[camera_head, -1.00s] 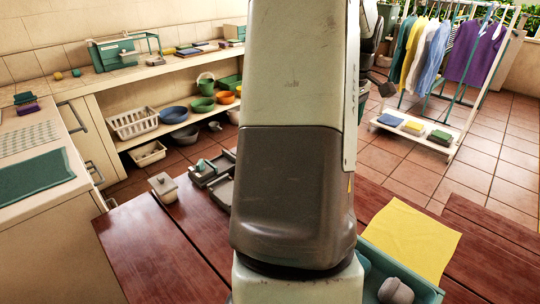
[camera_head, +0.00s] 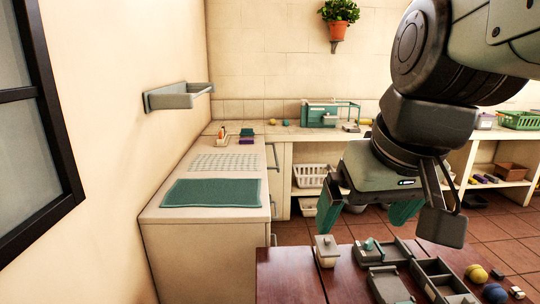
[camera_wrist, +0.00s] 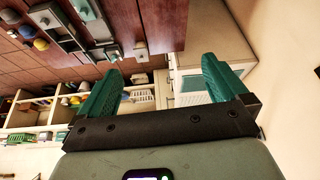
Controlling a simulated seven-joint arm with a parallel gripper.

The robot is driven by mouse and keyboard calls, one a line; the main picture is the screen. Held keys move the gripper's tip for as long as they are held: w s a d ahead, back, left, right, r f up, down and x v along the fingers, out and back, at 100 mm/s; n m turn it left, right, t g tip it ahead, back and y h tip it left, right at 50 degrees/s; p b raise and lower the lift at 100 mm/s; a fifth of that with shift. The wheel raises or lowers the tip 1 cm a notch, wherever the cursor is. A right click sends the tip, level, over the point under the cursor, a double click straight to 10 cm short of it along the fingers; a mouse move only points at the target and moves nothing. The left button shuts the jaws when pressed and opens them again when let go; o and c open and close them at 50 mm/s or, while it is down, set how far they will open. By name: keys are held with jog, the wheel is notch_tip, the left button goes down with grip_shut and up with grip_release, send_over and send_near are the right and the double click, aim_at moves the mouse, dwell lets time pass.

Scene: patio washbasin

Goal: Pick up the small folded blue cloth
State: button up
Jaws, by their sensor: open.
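I cannot make out a small folded blue cloth in either current view. My gripper (camera_head: 369,212) hangs above the back edge of the red-brown wooden table, right of the washing counter. Its two teal fingers are spread apart. In the wrist view my gripper (camera_wrist: 160,72) also shows open, with nothing held between the fingers. The wrist view looks upside down toward the table, the counter and the shelf.
On the wooden table (camera_head: 290,280) stand a lidded jar (camera_head: 326,251), grey trays (camera_head: 388,284), a yellow ball (camera_head: 476,273) and a blue ball (camera_head: 494,293). A teal mat (camera_head: 213,193) lies flat on the counter (camera_head: 165,214). A wall shelf (camera_head: 178,97) juts out at left.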

jog(key=shift+t, duration=0.4)
jog(key=s+a, duration=0.1)
jog(key=s, duration=0.2)
jog(key=s+a+f, duration=0.1)
jog(key=s, duration=0.1)
jog(key=shift+s+a+f, duration=0.1)
jog(key=shift+a, duration=0.25)
jog(key=shift+c, duration=0.5)
jog(key=shift+s+f+m+h, duration=0.15)
jog(key=shift+s+m+h, duration=0.1)
jog(key=shift+m+h, duration=0.05)
jog(key=c, duration=0.4)
jog(key=shift+c, duration=0.3)
